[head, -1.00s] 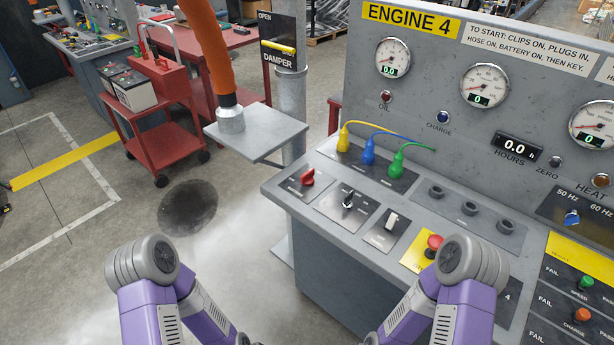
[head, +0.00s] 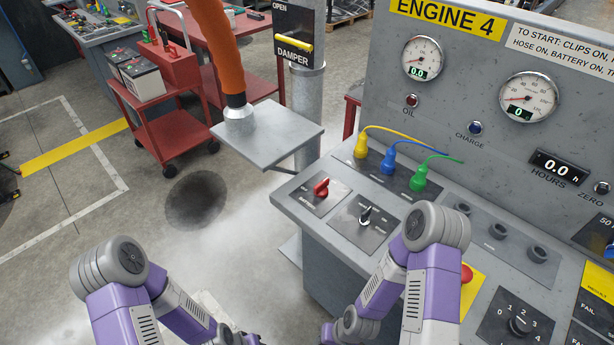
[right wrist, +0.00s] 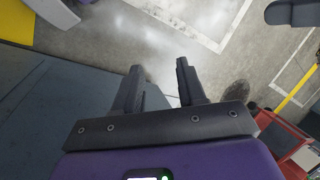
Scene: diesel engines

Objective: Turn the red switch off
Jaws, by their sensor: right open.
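The red switch (head: 321,188) is a red rotary handle on a dark plate at the left end of the grey console's sloped top. Its handle stands tilted, and I cannot read the plate's labels. My right arm rises in front of the console, to the right of and nearer than the switch. My right gripper (right wrist: 158,82) shows in the right wrist view, open and empty, with the console's blue-grey side to its left and floor beyond. The switch is not visible in that view. My left arm is at the lower left of the head view; its gripper is not visible.
A black rotary knob (head: 365,215) sits right of the switch. Yellow, blue and green plugs (head: 390,165) stand behind it. A grey shelf (head: 268,135) with an orange hose (head: 222,55) is to the left. A red cart (head: 165,125) stands farther back. Floor left of the console is open.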

